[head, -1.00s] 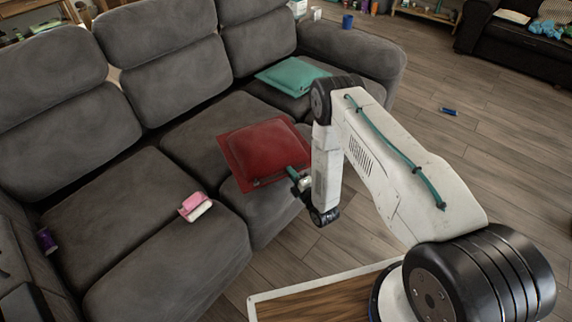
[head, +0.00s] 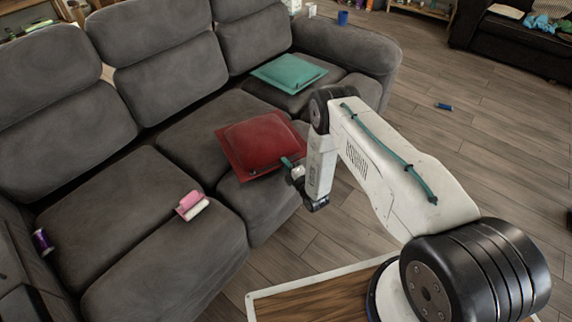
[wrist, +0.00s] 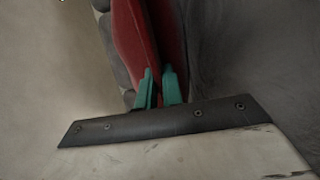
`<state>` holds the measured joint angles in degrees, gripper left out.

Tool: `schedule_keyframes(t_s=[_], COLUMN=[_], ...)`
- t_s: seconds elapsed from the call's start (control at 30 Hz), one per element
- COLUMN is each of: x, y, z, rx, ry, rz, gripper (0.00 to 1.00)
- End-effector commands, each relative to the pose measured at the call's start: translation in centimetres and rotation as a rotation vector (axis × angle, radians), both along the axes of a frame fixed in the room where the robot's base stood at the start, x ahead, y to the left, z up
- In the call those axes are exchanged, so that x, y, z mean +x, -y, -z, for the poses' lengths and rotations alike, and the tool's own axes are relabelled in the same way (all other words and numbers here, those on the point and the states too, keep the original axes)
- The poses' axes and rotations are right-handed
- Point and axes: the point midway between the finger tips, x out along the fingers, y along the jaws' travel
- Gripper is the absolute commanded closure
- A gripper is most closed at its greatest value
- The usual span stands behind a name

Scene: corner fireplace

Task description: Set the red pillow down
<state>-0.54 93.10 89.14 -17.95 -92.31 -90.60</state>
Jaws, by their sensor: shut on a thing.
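The red pillow (head: 255,142) is a square cushion over the front part of the grey sofa's (head: 187,132) middle seat in the head view. My gripper (head: 288,162) is shut on its near right edge, with green fingertips. In the wrist view the red pillow (wrist: 146,40) is seen edge-on, with its edge between the two green fingers of my gripper (wrist: 158,88). I cannot tell whether the pillow's underside rests fully on the seat.
A teal pillow (head: 289,73) lies on the far seat. A pink and white item (head: 191,206) lies on the near seat, and a purple item (head: 43,241) is by the near armrest.

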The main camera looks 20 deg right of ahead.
Motion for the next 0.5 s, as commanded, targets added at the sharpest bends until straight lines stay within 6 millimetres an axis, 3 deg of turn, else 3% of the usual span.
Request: schedule_keyframes(t_s=[0.1,0.13,0.2,0.5], x=[0.03,-0.01,-0.01,0.0], y=[0.0,-0.01,-0.01,-0.01], z=[0.25,0.27,0.25,0.03], rx=[0.001,0.0,0.0,0.0], ry=[0.002,0.0,0.0,0.0], rz=[0.0,0.0,0.0,0.0], gripper=[1.0,0.84,0.7,0.7])
